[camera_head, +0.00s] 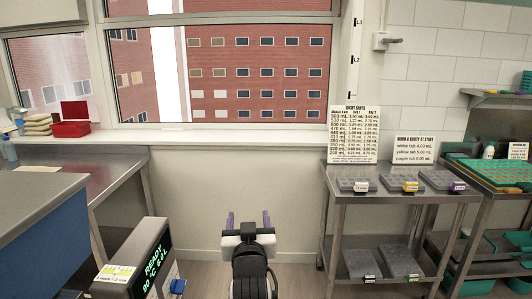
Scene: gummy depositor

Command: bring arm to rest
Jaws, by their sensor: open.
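My gripper (248,220) is at the bottom middle of the view, on the end of my black and white arm. Its two purple fingers point up and stand apart. It is open and empty, and nothing is between the fingers. It is in front of the bare wall below the window, apart from the tables on both sides. Most of my arm is below the edge of the view.
A machine with a green "READY" display (154,268) stands to the left, near a steel table (105,172). A steel cart (335,195) with grey moulds (398,182) and printed signs stands right. The floor between is clear.

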